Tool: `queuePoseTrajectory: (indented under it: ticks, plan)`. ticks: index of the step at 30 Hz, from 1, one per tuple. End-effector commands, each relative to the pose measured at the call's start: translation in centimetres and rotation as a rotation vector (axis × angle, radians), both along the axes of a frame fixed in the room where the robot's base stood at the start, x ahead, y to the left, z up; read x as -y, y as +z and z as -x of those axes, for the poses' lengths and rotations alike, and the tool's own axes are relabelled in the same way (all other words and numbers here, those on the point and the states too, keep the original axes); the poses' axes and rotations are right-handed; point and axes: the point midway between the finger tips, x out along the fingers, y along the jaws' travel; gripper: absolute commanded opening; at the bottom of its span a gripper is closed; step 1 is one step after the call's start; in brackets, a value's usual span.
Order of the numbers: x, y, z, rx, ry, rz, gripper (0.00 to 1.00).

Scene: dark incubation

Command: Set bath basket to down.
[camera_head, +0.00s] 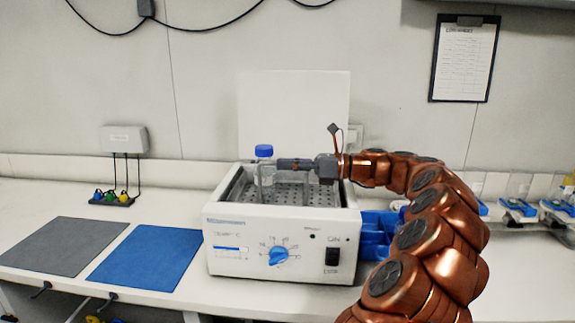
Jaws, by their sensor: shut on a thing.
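The bath basket (290,194) is a perforated metal tray inside the white water bath (222,262). Its holed floor shows a little below the bath's rim. A clear bottle with a blue cap (264,151) stands upright in the left part of the bath. My gripper (281,164) reaches in from the right, level, above the basket and just right of the bottle. It is shut at the height of the basket's handle; its fingers cover the gripped part. A thin upright part shows below the fingers.
The bath's white lid (294,110) stands open behind it. The front has a blue dial (278,256) and a dark switch (332,256). A blue mat (147,256) and a grey mat (62,246) lie left. A blue rack (376,232) stands close right, partly behind my arm.

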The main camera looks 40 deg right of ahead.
Motion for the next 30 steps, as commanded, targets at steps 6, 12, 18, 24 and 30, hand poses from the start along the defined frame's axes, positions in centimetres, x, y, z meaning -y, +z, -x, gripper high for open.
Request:
queuePoseTrajectory:
  ticks: [6, 12, 18, 24, 30]
  plan:
    - [0.0, -0.2, 0.0, -0.001, 0.000, -0.001, 0.00]
    - [0.0, -2.9, 0.0, -0.005, 0.000, -0.005, 0.00]
    - [0.0, -4.0, 0.0, -0.001, -0.001, 0.001, 0.00]
    - [0.0, -3.9, 0.0, 0.001, -0.001, 0.000, 0.17]
    - [0.0, -3.9, 0.0, 0.001, 0.000, 0.001, 0.37]
